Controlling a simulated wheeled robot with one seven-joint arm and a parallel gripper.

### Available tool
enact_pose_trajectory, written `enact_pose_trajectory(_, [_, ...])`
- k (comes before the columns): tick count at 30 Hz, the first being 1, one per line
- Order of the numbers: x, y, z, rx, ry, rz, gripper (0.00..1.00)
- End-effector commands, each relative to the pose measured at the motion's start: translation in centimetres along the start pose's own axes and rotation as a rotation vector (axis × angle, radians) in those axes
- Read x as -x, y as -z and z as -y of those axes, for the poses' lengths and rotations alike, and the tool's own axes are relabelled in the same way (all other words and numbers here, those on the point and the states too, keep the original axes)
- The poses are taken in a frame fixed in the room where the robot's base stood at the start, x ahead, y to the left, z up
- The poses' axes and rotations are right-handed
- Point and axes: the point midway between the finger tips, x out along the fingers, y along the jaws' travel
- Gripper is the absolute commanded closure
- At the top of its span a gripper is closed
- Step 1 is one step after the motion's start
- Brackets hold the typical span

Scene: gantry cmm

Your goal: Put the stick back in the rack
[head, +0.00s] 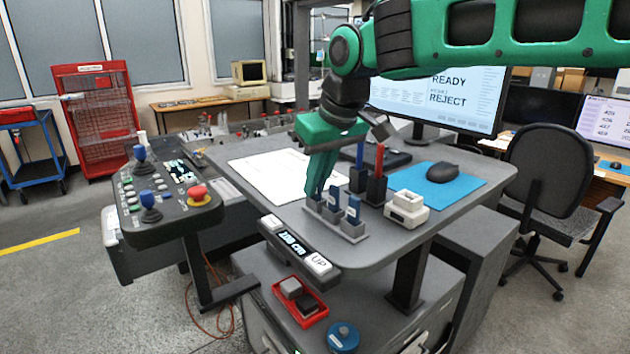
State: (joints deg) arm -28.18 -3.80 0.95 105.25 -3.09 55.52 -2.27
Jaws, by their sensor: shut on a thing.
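The rack (345,233) is a small grey holder with several upright slots, standing near the front edge of the desk. Blue sticks with pale labels stand upright in it, one in the middle (334,197) and one at the right (353,208). My green gripper (315,194) points down over the left end of the rack and is shut on a stick. The fingers hide nearly all of the held stick. I cannot tell whether its lower end is inside the left slot or just above it.
Behind the rack, dark pen holders (376,190) carry a red and a blue pen. A white device (407,208) stands to the right, near a mouse (442,172) on a blue mat. A height control panel (299,248) is at the front edge. White paper (275,172) lies left.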

Motion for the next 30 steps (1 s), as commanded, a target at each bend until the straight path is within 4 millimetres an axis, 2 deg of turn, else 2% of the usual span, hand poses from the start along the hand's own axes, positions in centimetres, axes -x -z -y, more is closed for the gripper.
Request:
enact_pose_trajectory(2, [0.0,0.0,0.0,0.0,0.0,0.0,1.0])
enact_pose_trajectory(3, [0.0,0.0,0.0,0.0,0.0,0.0,0.9])
enact_pose_trajectory(6, [0.0,0.0,0.0,0.0,0.0,0.0,0.7])
enact_pose_trajectory(17, [0.5,0.0,0.0,0.0,0.0,-0.001,0.7])
enact_pose_trajectory(22, [2.7,0.1,0.0,0.0,0.0,-0.003,0.7])
enact_pose_trajectory(30, [7.7,0.1,-0.1,0.0,0.0,-0.003,0.7])
